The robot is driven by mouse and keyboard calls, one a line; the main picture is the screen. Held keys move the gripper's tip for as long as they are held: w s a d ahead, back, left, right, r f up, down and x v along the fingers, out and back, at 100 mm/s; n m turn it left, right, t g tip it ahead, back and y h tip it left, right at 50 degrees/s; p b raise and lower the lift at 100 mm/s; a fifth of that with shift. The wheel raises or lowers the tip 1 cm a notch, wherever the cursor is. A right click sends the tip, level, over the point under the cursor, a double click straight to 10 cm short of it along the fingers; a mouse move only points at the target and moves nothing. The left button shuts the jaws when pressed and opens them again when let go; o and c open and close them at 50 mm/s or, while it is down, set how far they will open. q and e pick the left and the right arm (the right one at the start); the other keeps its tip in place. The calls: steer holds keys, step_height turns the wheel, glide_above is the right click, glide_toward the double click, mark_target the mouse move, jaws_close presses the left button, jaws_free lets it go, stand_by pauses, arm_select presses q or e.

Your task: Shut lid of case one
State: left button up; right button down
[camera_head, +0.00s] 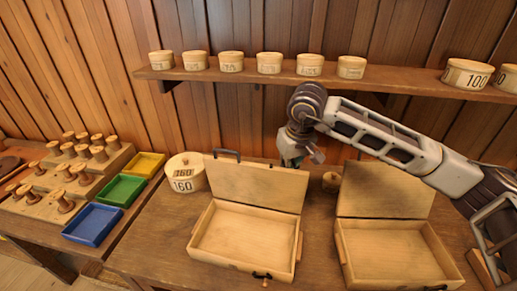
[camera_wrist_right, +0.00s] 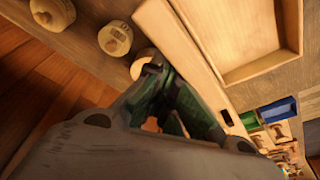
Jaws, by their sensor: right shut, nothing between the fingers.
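Two pale wooden cases stand open on the table: a left case (camera_head: 246,232) and a right case (camera_head: 395,252). The left lid (camera_head: 257,186) and right lid (camera_head: 385,192) both stand up at the back, leaning backward. I cannot tell from any marking which is case one. My right gripper (camera_head: 303,160) is shut and empty, beside and behind the upper right corner of the left lid. In the right wrist view its fingers (camera_wrist_right: 170,108) are close to a pale wooden edge; contact is unclear. My left gripper is not in view.
A round box marked 160 (camera_head: 187,174) stands left of the left case. Blue (camera_head: 92,224), green (camera_head: 119,190) and yellow (camera_head: 146,165) trays and several spools lie further left. A shelf (camera_head: 250,76) with several round boxes runs above my right gripper.

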mark_target(287, 179)
steer(key=shift+s+a+f+b, duration=0.1)
steer(key=shift+s+f+b, duration=0.2)
steer(key=shift+s+f, duration=0.85)
steer(key=shift+w, duration=0.5)
steer(key=shift+s+a+r, duration=0.1)
steer(key=shift+s+r, duration=0.15)
steer(key=shift+s, duration=0.05)
steer(key=shift+w, duration=0.2)
steer(key=shift+s+r, duration=0.1)
